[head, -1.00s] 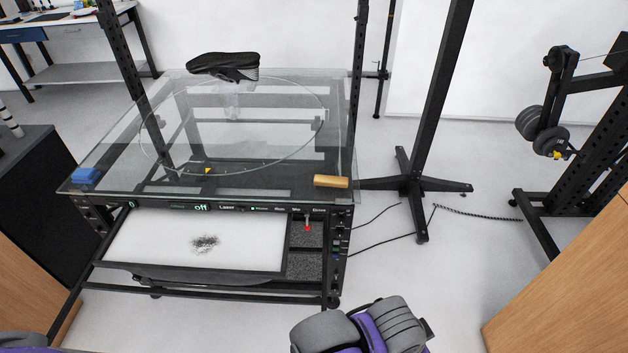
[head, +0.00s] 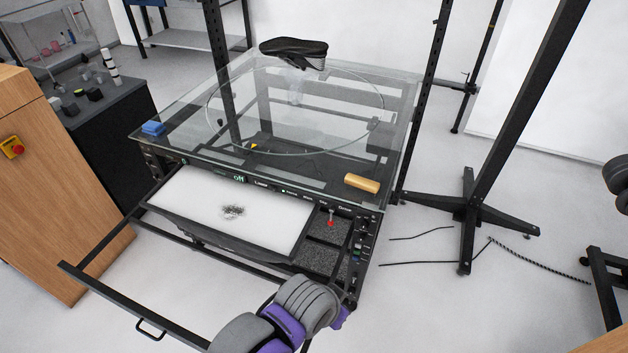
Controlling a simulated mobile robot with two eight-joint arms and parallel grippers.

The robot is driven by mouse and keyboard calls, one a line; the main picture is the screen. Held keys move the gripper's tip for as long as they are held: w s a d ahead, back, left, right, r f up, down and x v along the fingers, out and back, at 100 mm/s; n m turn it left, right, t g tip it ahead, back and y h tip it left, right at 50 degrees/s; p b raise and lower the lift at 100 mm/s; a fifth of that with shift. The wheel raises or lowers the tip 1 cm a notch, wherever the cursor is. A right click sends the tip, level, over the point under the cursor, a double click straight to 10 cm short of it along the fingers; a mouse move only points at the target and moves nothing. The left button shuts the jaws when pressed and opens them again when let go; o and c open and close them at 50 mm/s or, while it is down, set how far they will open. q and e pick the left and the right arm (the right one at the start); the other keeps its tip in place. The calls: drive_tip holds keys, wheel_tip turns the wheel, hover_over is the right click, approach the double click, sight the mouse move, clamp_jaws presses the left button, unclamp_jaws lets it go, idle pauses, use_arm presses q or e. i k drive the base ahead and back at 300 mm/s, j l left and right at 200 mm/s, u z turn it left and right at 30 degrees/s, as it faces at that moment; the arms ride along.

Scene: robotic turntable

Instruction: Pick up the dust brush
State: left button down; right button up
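A small tan, wood-coloured block, which looks like the dust brush (head: 362,183), lies on the front right corner of the glass top (head: 310,158) of the turntable table. Its bristles cannot be made out from here. A grey and purple part of my arm (head: 305,300) shows at the bottom middle, in front of the table and well short of the block. No gripper fingers are visible on it. Neither gripper can be seen.
A white tray (head: 180,200) with a dark dust pile (head: 233,211) sits below the glass. A blue block (head: 153,128) lies at the glass's left corner. A black shoe (head: 294,50) is above the turntable. A black stand (head: 468,207) and cables are on the right.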

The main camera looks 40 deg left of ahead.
sight(360, 184)
drive_tip(key=i+u, duration=0.1)
drive_tip(key=u, duration=0.3)
drive_tip(key=l+u, duration=0.15)
drive_tip(key=u, duration=0.3)
drive_tip(key=i+l+u, duration=0.1)
drive_tip(key=u, duration=0.3)
drive_tip(key=l+u, duration=0.1)
drive_tip(key=u, duration=0.3)
drive_tip(key=i+l+u, duration=0.15)
drive_tip(key=l+u, duration=0.15)
drive_tip(key=u, duration=0.2)
drive_tip(key=i+l+u, duration=0.1)
drive_tip(key=l+u, duration=0.6)
drive_tip(key=u, duration=0.25)
